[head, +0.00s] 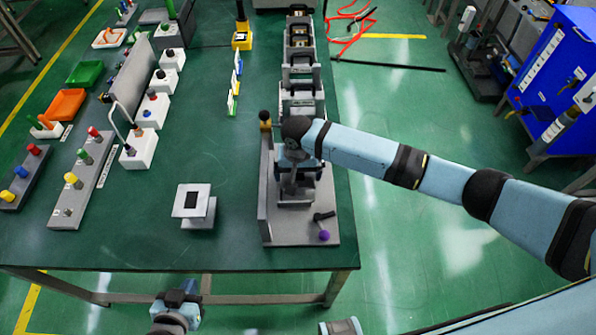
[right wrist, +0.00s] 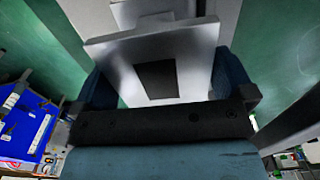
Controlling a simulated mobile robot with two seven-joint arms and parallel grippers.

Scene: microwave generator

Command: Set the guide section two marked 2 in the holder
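My right gripper (head: 297,172) is low over the near end of the grey holder (head: 264,195). In the right wrist view, a light grey guide section (right wrist: 198,72) with a dark square lies between the two blue fingers (right wrist: 162,75), which appear to press its sides. I cannot read a number on it. Another whitish guide section (head: 205,207) with a black square on top stands on the table, left of the holder. My left gripper (head: 177,308) is below the table's front edge; its fingers are not clear.
Several grey sections (head: 301,72) stand in a row behind my right gripper. A lever with a purple knob (head: 324,235) is at the holder's near right corner. White blocks (head: 139,150) with knobs line the left. The green table (head: 120,235) is clear at front left.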

